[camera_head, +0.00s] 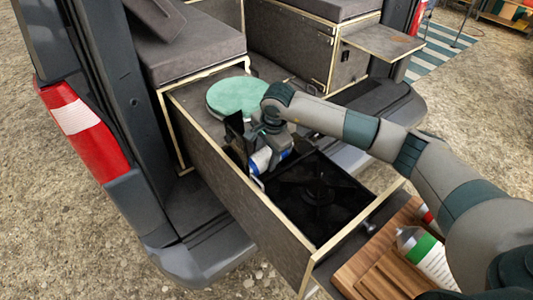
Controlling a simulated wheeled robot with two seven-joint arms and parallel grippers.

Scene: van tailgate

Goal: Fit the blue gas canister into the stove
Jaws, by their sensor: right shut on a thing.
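The blue gas canister (261,160), blue with a white part, is in my right gripper (267,150). The gripper points down and is shut on it, hiding part of it. The canister is at the left edge of the black stove (318,197), which lies in the pulled-out drawer with its burner grate facing up. I cannot tell whether the canister touches the stove or is inside its compartment. My left gripper is not in view.
A round green item (236,95) lies behind my gripper. A wooden board (385,270) at the drawer's front bears a green-and-white canister (428,257) and a partly hidden red-and-white one. The drawer's left wall (235,190) stands close to the canister.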

